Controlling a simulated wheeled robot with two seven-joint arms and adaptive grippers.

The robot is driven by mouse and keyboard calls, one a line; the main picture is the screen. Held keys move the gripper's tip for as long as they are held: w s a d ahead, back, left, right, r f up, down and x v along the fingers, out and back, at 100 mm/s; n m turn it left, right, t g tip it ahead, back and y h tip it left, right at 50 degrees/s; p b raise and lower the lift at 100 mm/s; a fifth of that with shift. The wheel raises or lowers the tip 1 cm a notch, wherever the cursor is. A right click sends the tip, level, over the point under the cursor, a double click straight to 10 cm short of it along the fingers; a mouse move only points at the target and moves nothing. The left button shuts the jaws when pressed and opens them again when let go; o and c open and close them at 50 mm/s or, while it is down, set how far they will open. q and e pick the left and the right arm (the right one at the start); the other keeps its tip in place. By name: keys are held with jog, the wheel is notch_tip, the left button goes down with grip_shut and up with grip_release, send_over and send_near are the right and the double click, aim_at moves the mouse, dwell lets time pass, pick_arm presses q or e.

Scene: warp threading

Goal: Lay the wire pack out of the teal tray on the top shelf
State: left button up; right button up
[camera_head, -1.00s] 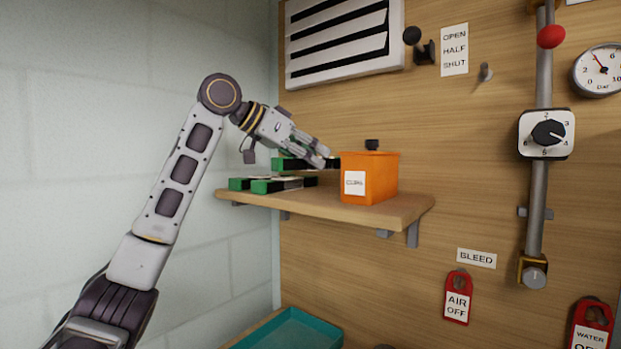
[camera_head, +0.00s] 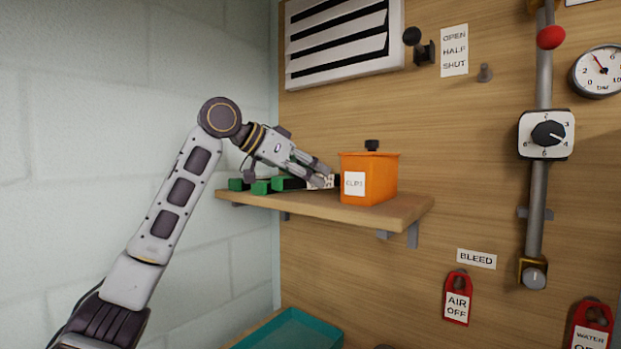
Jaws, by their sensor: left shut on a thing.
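The top shelf (camera_head: 390,208) is a wooden board on the panel. My left gripper (camera_head: 322,180) is low over it, left of the orange box, shut on a wire pack (camera_head: 292,183) with a green end and dark body. The gripper partly hides this pack. The pack is at about the height of the other green-ended packs (camera_head: 260,187) on the shelf's left part; I cannot tell whether it touches the board. The teal tray (camera_head: 290,330) is at the bottom, cut by the frame edge; its visible part looks empty. My right gripper is not in view.
An orange box (camera_head: 368,178) with a label and dark knob stands on the shelf, very close to my left gripper. The shelf's right end is bare. A white louvred vent (camera_head: 343,42) is above. A pipe with a dial (camera_head: 547,134) is at right.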

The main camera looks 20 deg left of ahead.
pick_arm(q)
jog(key=shift+f, duration=0.45)
jog(key=shift+f, duration=0.2)
jog(key=o, duration=1.1)
jog(key=shift+c, duration=0.2)
jog(key=shift+r, duration=0.15)
jog(key=b+v, duration=0.2)
jog(key=v, duration=1)
jog(key=shift+a, duration=0.1)
